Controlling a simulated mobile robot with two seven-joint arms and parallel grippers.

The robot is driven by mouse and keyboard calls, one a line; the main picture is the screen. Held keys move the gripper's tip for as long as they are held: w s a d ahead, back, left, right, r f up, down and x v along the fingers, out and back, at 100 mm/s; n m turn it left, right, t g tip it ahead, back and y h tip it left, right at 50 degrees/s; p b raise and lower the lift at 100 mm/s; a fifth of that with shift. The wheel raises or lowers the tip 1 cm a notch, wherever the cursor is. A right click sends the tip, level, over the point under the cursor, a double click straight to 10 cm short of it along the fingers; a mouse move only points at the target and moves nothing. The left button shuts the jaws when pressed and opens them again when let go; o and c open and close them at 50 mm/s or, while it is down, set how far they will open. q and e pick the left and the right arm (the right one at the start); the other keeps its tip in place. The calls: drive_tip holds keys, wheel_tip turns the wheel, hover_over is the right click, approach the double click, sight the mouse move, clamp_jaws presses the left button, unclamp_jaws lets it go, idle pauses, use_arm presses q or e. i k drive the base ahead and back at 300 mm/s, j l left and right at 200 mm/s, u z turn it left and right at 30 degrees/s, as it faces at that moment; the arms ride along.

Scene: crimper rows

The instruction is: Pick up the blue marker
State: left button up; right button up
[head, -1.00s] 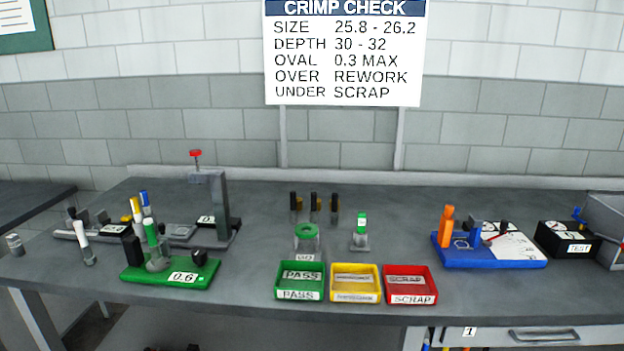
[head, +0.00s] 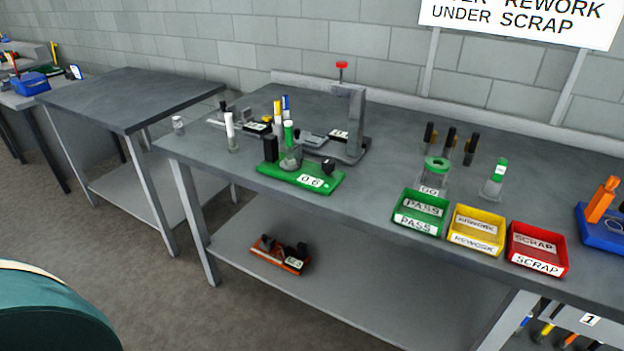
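The blue marker (head: 286,103) has a blue top and stands upright on the workbench, left of the middle of the head view. Only its upper part shows clearly. A yellow-topped marker (head: 277,112) stands just left of it, and a green-topped marker (head: 289,133) stands in front. The group rises from a small clear holder (head: 291,160) on a green base (head: 275,174) labelled 0.6. The blue marker's lower end is hidden, so I cannot tell exactly how it sits. Neither of my grippers is in view.
Green (head: 420,220), yellow (head: 476,238) and red (head: 540,252) trays line the front edge. A rounded teal surface (head: 50,310) fills the lower-left corner.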

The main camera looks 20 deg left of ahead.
sight(286, 99)
drive_tip(key=i+j+u, duration=0.15)
drive_tip(key=u, duration=0.25)
drive_tip(key=i+j+u, duration=0.2)
drive_tip(key=j+u, duration=0.25)
drive_tip(key=i+j+u, duration=0.1)
drive_tip(key=i+j, duration=0.15)
drive_tip(key=j, duration=0.2)
drive_tip(key=i+j, duration=0.25)
drive_tip(key=j, duration=0.15)
drive_tip(key=j+u, duration=0.05)
